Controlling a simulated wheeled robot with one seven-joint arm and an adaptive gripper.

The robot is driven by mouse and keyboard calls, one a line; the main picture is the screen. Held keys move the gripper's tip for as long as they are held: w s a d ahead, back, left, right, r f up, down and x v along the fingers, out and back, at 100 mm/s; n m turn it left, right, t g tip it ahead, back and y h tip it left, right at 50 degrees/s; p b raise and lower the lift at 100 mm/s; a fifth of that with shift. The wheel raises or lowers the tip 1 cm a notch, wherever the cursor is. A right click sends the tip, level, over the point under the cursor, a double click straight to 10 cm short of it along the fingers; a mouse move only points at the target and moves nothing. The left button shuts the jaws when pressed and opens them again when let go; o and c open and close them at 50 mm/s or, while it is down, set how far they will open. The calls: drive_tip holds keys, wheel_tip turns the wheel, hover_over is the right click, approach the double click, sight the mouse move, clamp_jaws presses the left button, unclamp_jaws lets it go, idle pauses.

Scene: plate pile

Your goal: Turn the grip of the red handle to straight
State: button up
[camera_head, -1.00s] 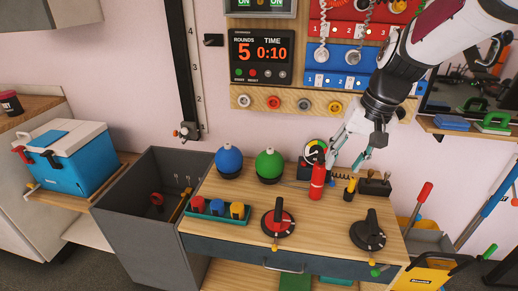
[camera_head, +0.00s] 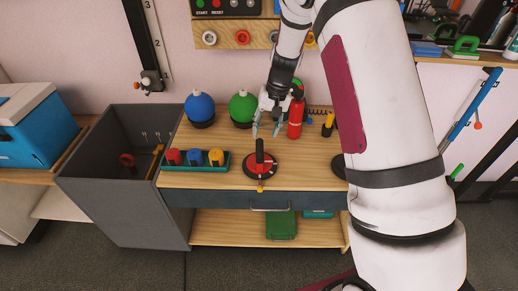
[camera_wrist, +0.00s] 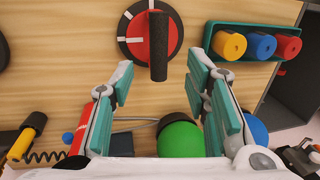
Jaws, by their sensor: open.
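The red handle is a round red dial (camera_head: 262,166) with a dark rim and a raised black grip (camera_head: 260,150), on the wooden bench top. In the wrist view the red dial (camera_wrist: 141,38) is at the top middle and its black grip (camera_wrist: 158,48) stands towards the camera. My gripper (camera_head: 266,130) is open and empty, just behind and above the dial in the head view. In the wrist view my gripper's fingers (camera_wrist: 160,78) are spread to either side below the grip, apart from it. The second dial is mostly hidden behind my arm.
A red extinguisher (camera_head: 296,118) stands right beside my gripper. A green ball (camera_head: 243,105) and a blue ball (camera_head: 199,107) stand at the back. A green tray (camera_head: 166,164) of coloured pieces lies left of the dial. A grey bin (camera_head: 110,190) adjoins the bench.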

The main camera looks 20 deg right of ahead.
sight(260, 149)
drive_tip(key=f, duration=0.3)
drive_tip(key=a+f, duration=0.1)
drive_tip(key=f, duration=0.2)
drive_tip(key=f+b, duration=0.1)
drive_tip(key=f, duration=0.2)
drive_tip(key=shift+w+a, duration=0.25)
drive_tip(key=shift+r, duration=0.1)
clamp_jaws()
